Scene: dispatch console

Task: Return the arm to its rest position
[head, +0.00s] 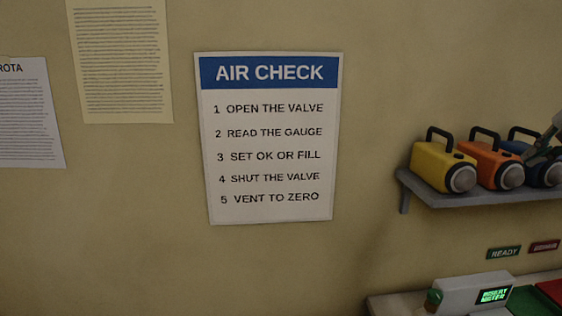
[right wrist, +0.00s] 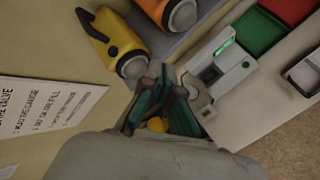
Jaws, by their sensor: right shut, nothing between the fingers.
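My right gripper (head: 538,150) shows at the right edge of the head view, in front of the blue lantern (head: 552,174) and partly hiding it. Most of my right arm is outside that view. In the right wrist view the gripper (right wrist: 165,78) points up the picture with its dark green fingers together and no object held at the tips. A small yellow patch (right wrist: 157,125) shows low between the finger links; I cannot tell what it is. My left gripper is not in view.
A grey shelf (head: 404,190) holds the yellow lantern (head: 436,166), the orange lantern (head: 488,162) and the blue one. An AIR CHECK sign (head: 270,140) hangs left.

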